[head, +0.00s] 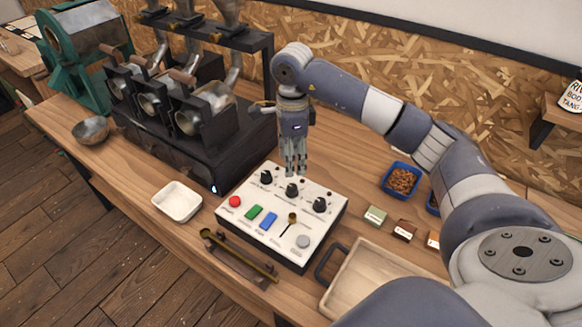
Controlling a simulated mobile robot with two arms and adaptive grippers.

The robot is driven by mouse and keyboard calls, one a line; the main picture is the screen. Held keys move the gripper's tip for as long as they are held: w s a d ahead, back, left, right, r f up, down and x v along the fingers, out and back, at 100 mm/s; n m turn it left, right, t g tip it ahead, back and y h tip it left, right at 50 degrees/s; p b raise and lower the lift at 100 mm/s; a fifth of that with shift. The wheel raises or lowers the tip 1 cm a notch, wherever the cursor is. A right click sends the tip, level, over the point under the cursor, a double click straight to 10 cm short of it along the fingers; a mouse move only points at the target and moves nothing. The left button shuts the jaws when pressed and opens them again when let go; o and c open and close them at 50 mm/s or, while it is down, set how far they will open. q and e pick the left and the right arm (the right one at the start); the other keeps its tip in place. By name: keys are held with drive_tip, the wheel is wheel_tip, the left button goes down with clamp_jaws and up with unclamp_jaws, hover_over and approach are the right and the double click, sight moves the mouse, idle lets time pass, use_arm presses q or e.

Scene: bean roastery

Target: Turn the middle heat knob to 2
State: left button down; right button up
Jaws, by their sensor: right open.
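The white control panel (255,240) stands on the wooden counter. Three black heat knobs sit in a row along its back: the left knob (266,178), the middle knob (292,190) and the right knob (320,204). The knob settings are too small to read. My right gripper (296,172) points down over the back of the panel, just above and behind the middle knob. It is open and empty, with its fingers fairly close together. Whether the fingers touch the knob I cannot tell. My left gripper is out of view.
The panel also holds a red button (235,201), a green button (254,212), a blue button (269,221), a grey button (303,242) and a small lever (291,220). A dark roaster (190,160) stands behind left. A white dish (177,201), a brass-coloured scoop (238,256) and a wooden tray (350,300) lie nearby.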

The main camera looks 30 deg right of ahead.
sight(292, 187)
wheel_tip(292, 187, down, 5)
drive_tip(key=shift+d+r+p, duration=0.1)
drive_tip(key=shift+r+p, duration=0.05)
drive_tip(key=shift+p, duration=0.6)
wheel_tip(292, 187, down, 3)
drive_tip(key=shift+w+f+p, duration=0.15)
drive_tip(key=shift+p, duration=0.15)
wheel_tip(292, 187, down, 3)
drive_tip(key=shift+w+d+r, duration=0.1)
drive_tip(key=shift+w+r, duration=0.05)
drive_tip(key=shift+r, duration=0.05)
drive_tip(key=shift+c, duration=0.9)
drive_tip(key=c, duration=0.9)
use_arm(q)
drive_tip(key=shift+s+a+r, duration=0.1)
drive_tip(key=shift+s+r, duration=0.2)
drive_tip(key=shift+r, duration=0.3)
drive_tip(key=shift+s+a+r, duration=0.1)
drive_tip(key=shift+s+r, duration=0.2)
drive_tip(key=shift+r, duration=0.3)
